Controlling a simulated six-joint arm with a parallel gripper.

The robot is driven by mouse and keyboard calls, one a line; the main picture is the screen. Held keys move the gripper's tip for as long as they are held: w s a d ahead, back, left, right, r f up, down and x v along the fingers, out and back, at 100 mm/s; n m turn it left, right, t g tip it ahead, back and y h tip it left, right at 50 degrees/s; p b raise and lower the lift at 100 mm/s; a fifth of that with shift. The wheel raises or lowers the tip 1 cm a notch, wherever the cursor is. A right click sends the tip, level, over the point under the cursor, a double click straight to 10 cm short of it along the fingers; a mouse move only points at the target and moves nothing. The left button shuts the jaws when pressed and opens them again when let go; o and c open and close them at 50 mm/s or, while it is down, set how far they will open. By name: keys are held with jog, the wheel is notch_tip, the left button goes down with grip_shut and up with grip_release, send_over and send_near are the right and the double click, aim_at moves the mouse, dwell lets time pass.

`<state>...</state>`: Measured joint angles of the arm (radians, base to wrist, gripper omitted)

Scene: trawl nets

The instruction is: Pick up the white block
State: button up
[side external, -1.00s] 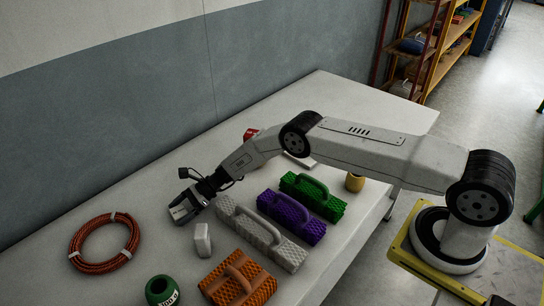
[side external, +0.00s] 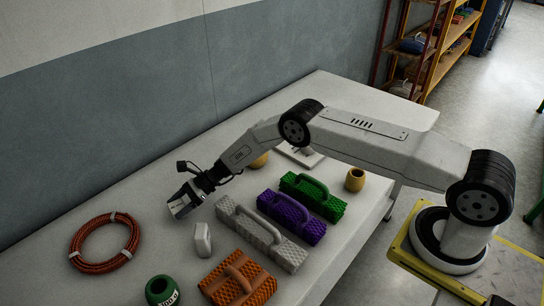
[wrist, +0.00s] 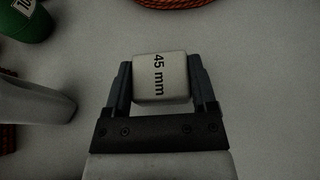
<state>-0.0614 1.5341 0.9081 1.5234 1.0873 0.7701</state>
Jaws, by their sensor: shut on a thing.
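My gripper (wrist: 161,85) is shut on a white block (wrist: 161,66) marked "45 mm", with one finger against each side of it. In the side view, my gripper (side external: 188,199) is at the left end of my arm, over the back part of the table. The white block (side external: 179,208) shows there as a pale face between the dark fingers. The block seems to be a little above the table, but the gap under it is hard to judge.
A small white upright piece (side external: 202,239) stands close by in front. Grey (side external: 262,232), purple (side external: 291,218), green (side external: 312,196) and orange (side external: 238,280) handled blocks lie to the right and front. An orange rope coil (side external: 104,243) and a green spool (side external: 161,291) lie to the left.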

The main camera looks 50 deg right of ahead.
jog(key=shift+s+d+r, duration=0.1)
jog(key=shift+s+r, duration=0.2)
jog(key=shift+r, duration=0.45)
jog(key=s+d+r, duration=0.3)
jog(key=s+r, duration=0.6)
jog(key=s, duration=0.4)
jog(key=shift+d, duration=0.3)
jog(key=shift+r, duration=0.1)
